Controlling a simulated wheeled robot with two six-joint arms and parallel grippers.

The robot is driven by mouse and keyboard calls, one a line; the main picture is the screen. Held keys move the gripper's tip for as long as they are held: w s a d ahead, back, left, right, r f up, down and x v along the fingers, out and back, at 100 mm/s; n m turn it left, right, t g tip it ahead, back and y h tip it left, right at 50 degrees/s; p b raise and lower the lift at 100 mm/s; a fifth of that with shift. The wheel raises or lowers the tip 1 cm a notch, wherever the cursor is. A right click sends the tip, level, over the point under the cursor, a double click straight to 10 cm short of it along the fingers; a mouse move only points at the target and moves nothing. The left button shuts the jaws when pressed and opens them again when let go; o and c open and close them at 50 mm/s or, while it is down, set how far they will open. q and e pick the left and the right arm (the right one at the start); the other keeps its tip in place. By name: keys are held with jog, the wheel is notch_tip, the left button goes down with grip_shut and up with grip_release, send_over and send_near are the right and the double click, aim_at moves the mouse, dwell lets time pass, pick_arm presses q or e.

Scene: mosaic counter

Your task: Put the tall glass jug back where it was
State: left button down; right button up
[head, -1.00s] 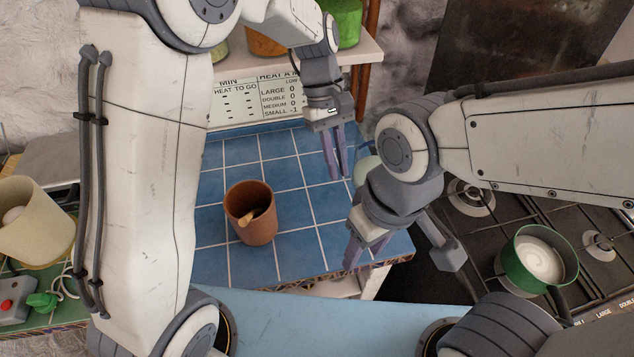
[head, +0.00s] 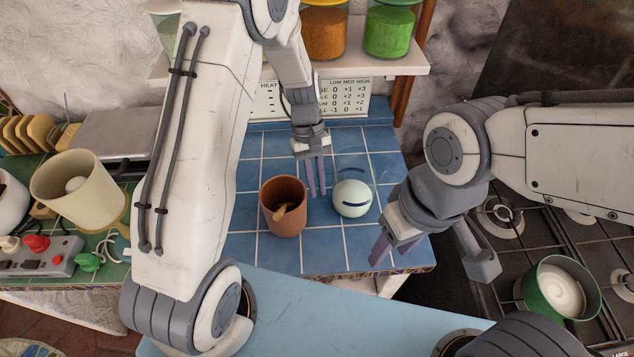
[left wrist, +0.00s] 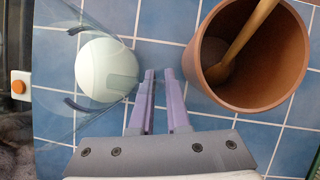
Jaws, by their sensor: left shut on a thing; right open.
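The tall glass jug (head: 353,177) is clear and hard to see; dark curved marks show on its wall. A pale green-white ball (head: 352,198) shows through the glass and appears to be inside it. In the left wrist view the jug (left wrist: 118,50) is on the left, around the ball (left wrist: 106,71). My left gripper (head: 317,192) is shut on the jug's near-side wall, between the jug and a terracotta pot. I cannot tell whether the jug's base touches the tiles. My right gripper (head: 393,250) is open and empty over the counter's front right corner.
The terracotta pot (head: 283,222) with a wooden spoon stands close left of my left gripper. Blue tiles (head: 270,145) behind are clear. A stove with a green pan (head: 545,302) is at the right. A shelf with jars (head: 389,30) overhangs the back.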

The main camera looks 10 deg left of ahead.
pick_arm(q)
jog(key=shift+f, duration=0.3)
jog(key=shift+f, duration=0.15)
jog(key=c, duration=0.9)
grip_release()
jog(key=b+v, duration=0.2)
jog(key=v, duration=0.9)
jog(key=s+d+r+m+t+y, duration=0.2)
jog(key=s+d+r+m, duration=0.3)
jog(key=s+d+m, duration=0.45)
jog(key=s+m+t, duration=0.2)
jog(key=s+m, duration=0.2)
jog(key=s, duration=0.9)
jog(key=shift+s+a+f, duration=0.25)
jog(key=shift+s, duration=0.1)
